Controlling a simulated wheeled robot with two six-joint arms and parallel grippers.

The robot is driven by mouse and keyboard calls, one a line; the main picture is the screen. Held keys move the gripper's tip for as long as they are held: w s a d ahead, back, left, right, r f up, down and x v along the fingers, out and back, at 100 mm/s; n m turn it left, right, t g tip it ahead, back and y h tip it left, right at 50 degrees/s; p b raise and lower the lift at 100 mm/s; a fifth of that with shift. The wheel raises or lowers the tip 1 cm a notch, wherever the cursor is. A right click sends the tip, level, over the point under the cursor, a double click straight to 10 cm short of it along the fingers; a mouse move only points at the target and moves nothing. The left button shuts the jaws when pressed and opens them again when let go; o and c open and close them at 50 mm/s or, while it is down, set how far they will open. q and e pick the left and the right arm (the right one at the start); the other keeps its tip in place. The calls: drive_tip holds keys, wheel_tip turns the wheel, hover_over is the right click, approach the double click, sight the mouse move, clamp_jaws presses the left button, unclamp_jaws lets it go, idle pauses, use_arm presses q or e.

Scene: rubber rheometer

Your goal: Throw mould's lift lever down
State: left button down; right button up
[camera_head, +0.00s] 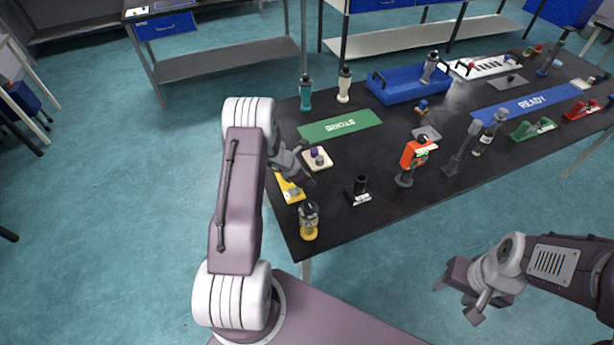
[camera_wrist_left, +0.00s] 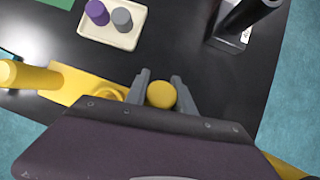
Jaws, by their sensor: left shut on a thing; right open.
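A yellow fixture (camera_head: 289,190) lies at the near left corner of the black table; in the left wrist view its yellow base (camera_wrist_left: 75,86) has a raised ring and a thick yellow cylinder at the left. My left gripper (camera_head: 303,172) is over this fixture. In the left wrist view its fingers (camera_wrist_left: 160,92) are shut on a round yellow knob (camera_wrist_left: 161,95). The knob's link to the fixture is hidden by the gripper, so the lever's angle cannot be told. My right gripper (camera_head: 462,292) is open and empty, off the table's front edge.
A cream tray (camera_head: 316,166) with purple and grey pegs sits just behind. A black-handled block (camera_head: 358,197) stands to the right, and a yellow-and-black bottle (camera_head: 309,222) at the near corner. A green mat (camera_head: 341,125) lies further back.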

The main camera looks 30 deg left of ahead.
use_arm(q)
drive_tip(key=shift+f, duration=0.1)
drive_tip(key=c, duration=1.1)
unclamp_jaws()
drive_tip(key=shift+a, duration=0.1)
drive_tip(key=shift+o, duration=0.2)
drive_tip(key=v, duration=0.9)
drive_tip(key=shift+p, duration=0.4)
drive_tip(key=shift+w, duration=0.1)
